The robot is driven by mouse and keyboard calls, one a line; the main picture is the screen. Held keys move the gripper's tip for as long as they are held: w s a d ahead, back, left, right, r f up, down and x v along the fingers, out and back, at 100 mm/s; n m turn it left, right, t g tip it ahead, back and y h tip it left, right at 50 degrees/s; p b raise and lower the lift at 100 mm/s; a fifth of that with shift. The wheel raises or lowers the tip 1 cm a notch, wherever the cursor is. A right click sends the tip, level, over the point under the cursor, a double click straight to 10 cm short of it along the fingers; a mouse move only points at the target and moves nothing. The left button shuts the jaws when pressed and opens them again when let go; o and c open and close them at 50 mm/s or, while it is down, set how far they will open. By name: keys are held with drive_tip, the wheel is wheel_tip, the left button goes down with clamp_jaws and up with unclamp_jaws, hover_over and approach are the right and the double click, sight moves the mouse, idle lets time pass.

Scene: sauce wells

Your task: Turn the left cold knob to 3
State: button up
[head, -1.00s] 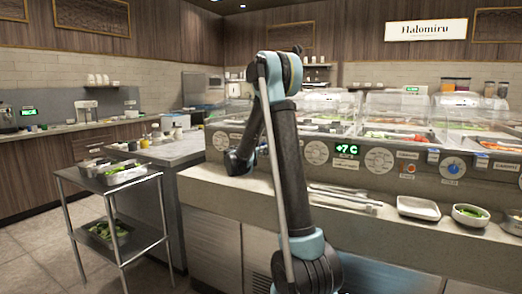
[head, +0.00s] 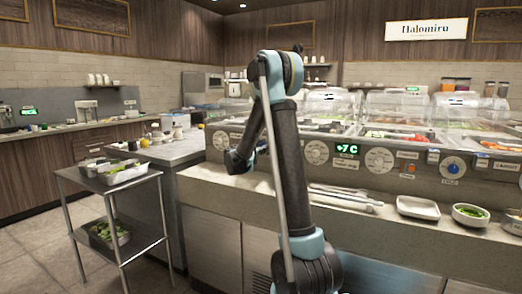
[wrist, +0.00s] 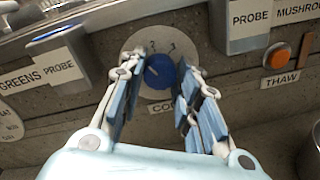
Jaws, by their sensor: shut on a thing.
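The blue knob (wrist: 160,71) sits on a round pale dial (wrist: 155,92) in the wrist view. Small marks show above it, too small to read surely; a pale mark shows on the knob's left side. A label starting "CO" (wrist: 160,108) is below, partly hidden. My gripper (wrist: 163,72) has one finger on each side of the knob and is shut on it. In the head view my arm hides the gripper and this knob. Another blue knob (head: 453,168) shows farther right on the same counter front.
In the wrist view, a greens probe holder (wrist: 50,55) is at left, another probe holder (wrist: 250,25) at right, and an orange thaw button (wrist: 277,56) beside it. In the head view, tongs (head: 345,197), a white tray (head: 418,208) and a bowl (head: 470,214) lie on the ledge.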

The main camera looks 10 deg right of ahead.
drive_tip(key=shift+s+d+f+m+y, duration=0.1)
drive_tip(key=shift+m+y, duration=0.05)
drive_tip(key=shift+m, duration=2.2)
drive_tip(key=shift+s+d+r+m+y, duration=0.1)
drive_tip(key=shift+m+y, duration=0.1)
drive_tip(key=shift+m, duration=2.1)
drive_tip(key=shift+s+f+m+y, duration=0.1)
drive_tip(key=shift+m+y, duration=0.05)
drive_tip(key=shift+m, duration=2.2)
drive_tip(key=shift+w, duration=0.1)
drive_tip(key=o, duration=1.1)
drive_tip(key=shift+w+a, duration=0.1)
drive_tip(key=shift+c, duration=0.2)
